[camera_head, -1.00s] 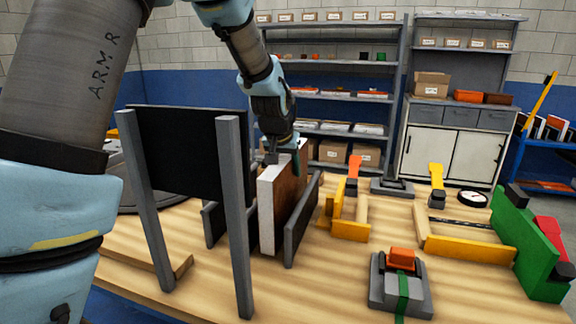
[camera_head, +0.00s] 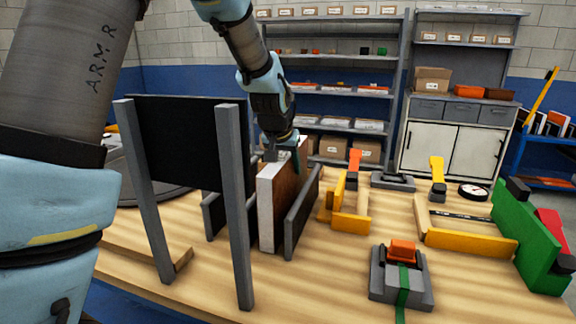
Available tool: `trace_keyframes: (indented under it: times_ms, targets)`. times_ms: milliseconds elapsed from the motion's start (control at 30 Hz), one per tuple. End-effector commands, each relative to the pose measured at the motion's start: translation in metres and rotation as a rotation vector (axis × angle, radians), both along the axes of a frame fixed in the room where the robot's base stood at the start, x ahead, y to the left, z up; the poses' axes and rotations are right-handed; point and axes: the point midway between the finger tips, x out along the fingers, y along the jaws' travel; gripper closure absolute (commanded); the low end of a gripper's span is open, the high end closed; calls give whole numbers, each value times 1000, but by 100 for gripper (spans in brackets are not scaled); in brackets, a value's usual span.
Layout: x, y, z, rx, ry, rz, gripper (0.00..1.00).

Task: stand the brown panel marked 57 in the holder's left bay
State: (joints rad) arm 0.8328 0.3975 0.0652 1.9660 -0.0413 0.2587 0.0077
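A brown panel (camera_head: 289,195) with a pale front edge stands upright in the middle of the table. I cannot read any number on it. It stands between low dark grey plates of the holder (camera_head: 301,215); the nearer right plate is just to its right. The frame in front hides part of the holder, so I cannot tell which bay this is. My gripper (camera_head: 284,152) is at the panel's top edge, pointing down. Its fingers are partly hidden, and I cannot tell whether they grip the panel or only touch it.
A black board (camera_head: 190,142) between tall grey posts (camera_head: 237,200) stands in front and left. Yellow fixtures (camera_head: 349,222), a grey block with orange top (camera_head: 402,285) and a green stand (camera_head: 525,245) are on the right. Bare table lies between them.

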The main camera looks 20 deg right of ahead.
Motion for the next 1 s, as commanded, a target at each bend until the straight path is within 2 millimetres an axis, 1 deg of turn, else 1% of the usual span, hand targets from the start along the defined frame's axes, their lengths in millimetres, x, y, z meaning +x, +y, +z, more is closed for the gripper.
trace_keyframes:
  times_ms: [267,300,600,867,1000]
  targets:
    - [0,0,1,-2,-2,0,100]
    - [0,0,1,-2,-2,0,48]
    - [-1,0,0,-1,-1,0,15]
    - [-1,1,0,1,1,0,15]
    - [-5,4,9,-1,-1,0,15]
